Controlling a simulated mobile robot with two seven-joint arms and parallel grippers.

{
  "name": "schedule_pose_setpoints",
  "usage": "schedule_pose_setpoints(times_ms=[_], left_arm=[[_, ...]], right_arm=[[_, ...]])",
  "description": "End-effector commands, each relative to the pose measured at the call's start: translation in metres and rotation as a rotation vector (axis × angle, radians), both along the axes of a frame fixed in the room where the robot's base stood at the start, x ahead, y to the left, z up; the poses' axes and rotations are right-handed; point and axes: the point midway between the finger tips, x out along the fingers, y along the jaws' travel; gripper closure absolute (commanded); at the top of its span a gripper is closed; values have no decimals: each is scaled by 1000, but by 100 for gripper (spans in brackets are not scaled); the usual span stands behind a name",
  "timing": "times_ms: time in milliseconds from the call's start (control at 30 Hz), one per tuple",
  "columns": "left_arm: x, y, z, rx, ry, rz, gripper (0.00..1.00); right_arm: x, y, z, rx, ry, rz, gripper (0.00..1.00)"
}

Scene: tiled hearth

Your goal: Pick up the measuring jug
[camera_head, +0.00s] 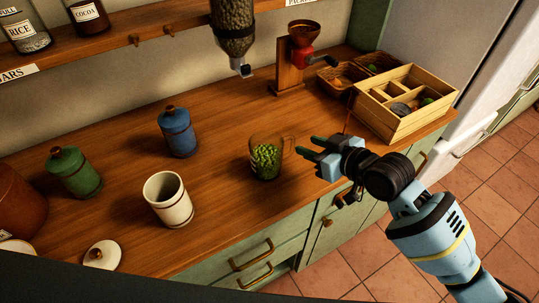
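The measuring jug (266,160) is a clear vessel filled with small green pieces. It stands upright on the wooden counter, with its handle on its right side. My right gripper (306,147) comes in from the right at about jug height. Its two dark fingers point left toward the handle and are spread apart with nothing between them. A small gap shows between the fingertips and the handle. My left gripper is not in view.
A white canister (168,200), its lid (102,255), a blue canister (177,132) and a green canister (74,172) stand left. A hopper (235,30) hangs above. A red grinder (298,55) and wooden crate (410,122) stand behind and right. Counter around the jug is clear.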

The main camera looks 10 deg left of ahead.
Motion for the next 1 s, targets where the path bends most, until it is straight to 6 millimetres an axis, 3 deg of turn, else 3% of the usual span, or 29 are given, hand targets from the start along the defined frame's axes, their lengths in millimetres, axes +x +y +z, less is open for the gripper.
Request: schedule_pose_setpoints(times_ms=[367,733,1000], left_arm=[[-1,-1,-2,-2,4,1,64],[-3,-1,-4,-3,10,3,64],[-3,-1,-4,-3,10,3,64]], right_arm=[[13,15,-10,1,-1,0,64],[37,42,-35,2,0,1,64],[41,46,-37,0,-1,0,64]])
